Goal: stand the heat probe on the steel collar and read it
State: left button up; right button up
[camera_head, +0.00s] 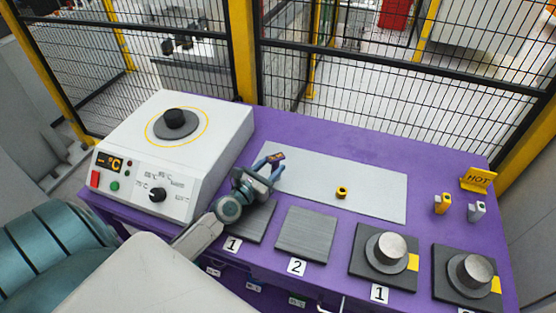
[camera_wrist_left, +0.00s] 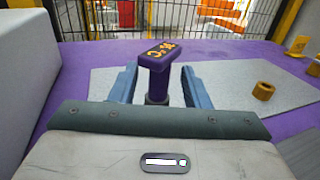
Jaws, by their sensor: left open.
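The heat probe (camera_wrist_left: 160,55) has a dark purple head with an orange °C display and a dark stem below. It stands upright at the left part of the grey mat (camera_head: 378,205); its head also shows in the head view (camera_head: 276,157). My left gripper (camera_head: 268,168) is open, its blue fingers on either side of the probe with gaps visible in the wrist view. A dark ring-shaped piece (camera_head: 175,124) with a black knob sits on the white heater (camera_head: 215,125). I cannot tell surely whether this is the steel collar. My right gripper is not in view.
A brass nut-like ring (camera_head: 341,193) lies on the mat. Flat plates (camera_head: 305,236) labelled 1 and 2 lie in front. Two dark blocks with steel cylinders (camera_head: 386,248) stand at right, near a yellow HOT sign (camera_head: 479,179). A mesh fence (camera_head: 400,110) closes the back.

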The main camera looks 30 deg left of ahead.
pick_arm(q)
jog(key=s, duration=0.4)
jog(key=s+b, duration=0.1)
jog(key=s, duration=0.1)
jog(key=shift+s+a+f, duration=0.1)
jog(key=shift+s+a, duration=0.1)
jog(key=shift+a, duration=0.05)
jog(key=shift+s, duration=0.75)
jog(key=shift+a, duration=0.1)
